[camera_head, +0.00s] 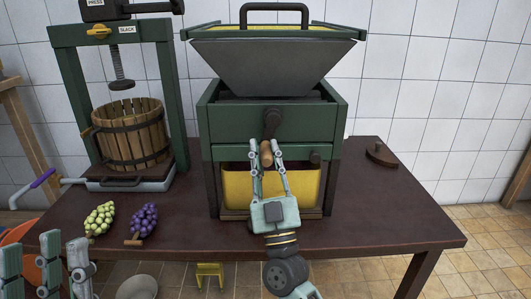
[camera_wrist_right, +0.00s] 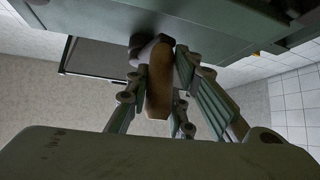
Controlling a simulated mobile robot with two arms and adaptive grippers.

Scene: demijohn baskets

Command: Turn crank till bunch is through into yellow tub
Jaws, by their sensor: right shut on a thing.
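The green crusher with a grey hopper (camera_head: 268,65) stands on the table. Its dark crank (camera_head: 272,121) is on the front face, with a wooden handle (camera_head: 266,152) hanging low. My right gripper (camera_head: 267,153) is shut on that handle; the right wrist view shows the wooden handle (camera_wrist_right: 158,92) between its fingers. The yellow tub (camera_head: 238,188) sits inside the frame under the crusher, partly hidden by my right gripper. The hopper's inside is hidden. A green bunch (camera_head: 100,218) and a purple bunch (camera_head: 144,220) lie on the table. My left gripper (camera_head: 45,262) is at the lower left; its fingers stand apart, open.
A green press with a slatted wooden basket (camera_head: 130,135) stands at the left of the dark table (camera_head: 400,218). A dark wooden piece (camera_head: 381,154) lies at the right. The right front of the table is clear.

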